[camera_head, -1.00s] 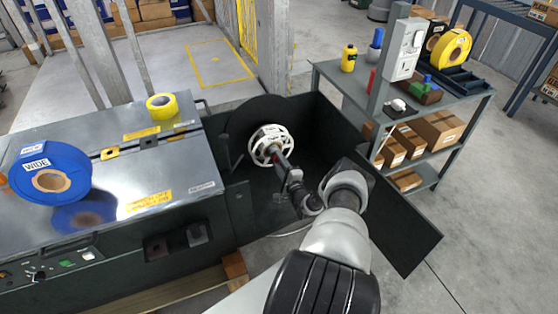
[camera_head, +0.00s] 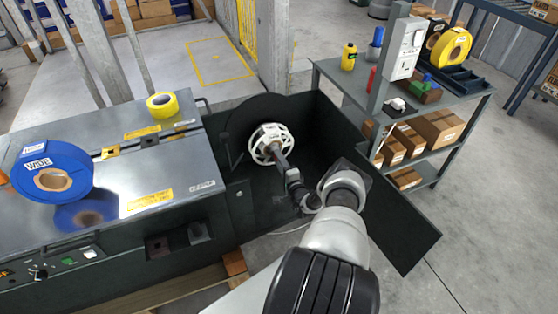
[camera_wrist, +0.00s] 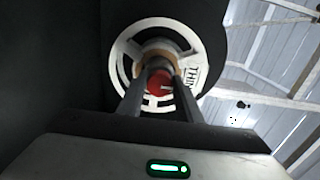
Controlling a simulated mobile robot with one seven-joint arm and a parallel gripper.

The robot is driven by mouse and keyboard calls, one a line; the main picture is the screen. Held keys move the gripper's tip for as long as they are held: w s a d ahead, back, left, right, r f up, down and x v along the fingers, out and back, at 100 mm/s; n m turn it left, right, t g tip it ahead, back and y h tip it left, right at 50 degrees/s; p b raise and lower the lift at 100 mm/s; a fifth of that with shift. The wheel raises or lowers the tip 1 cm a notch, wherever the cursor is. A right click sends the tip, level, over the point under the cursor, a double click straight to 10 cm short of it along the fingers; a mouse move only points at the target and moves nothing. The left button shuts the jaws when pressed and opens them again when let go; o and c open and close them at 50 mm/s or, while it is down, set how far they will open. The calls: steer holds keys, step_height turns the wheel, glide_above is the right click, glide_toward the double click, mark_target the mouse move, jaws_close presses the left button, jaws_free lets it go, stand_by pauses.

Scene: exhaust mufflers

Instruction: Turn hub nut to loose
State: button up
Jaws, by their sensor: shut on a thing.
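The hub nut (camera_wrist: 159,83) shows as a red disc with a light mark in the wrist view. It sits at the centre of a white spoked reel hub with a "THIN" label (camera_wrist: 192,76). My gripper (camera_wrist: 160,78) has one finger on each side of the nut and is shut on it. In the head view the white hub (camera_head: 262,136) stands in front of a dark round disc (camera_head: 240,113). My gripper (camera_head: 277,158) reaches its centre from the front right and hides the nut there.
A dark open housing (camera_head: 330,125) surrounds the hub, with its door panel (camera_head: 403,230) swung out to the right. The machine top at left carries a blue reel (camera_head: 80,172) and a yellow reel (camera_head: 161,105). A grey shelf (camera_head: 455,100) stands behind at right.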

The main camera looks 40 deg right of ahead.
steer(key=o, duration=1)
steer(key=shift+s, duration=0.1)
steer(key=shift+o, duration=0.2)
steer(key=p+v, duration=0.4)
steer(key=v, duration=1.3)
steer(key=shift+s+p, duration=0.15)
steer(key=shift+p, duration=0.25)
steer(key=shift+a+r, duration=0.1)
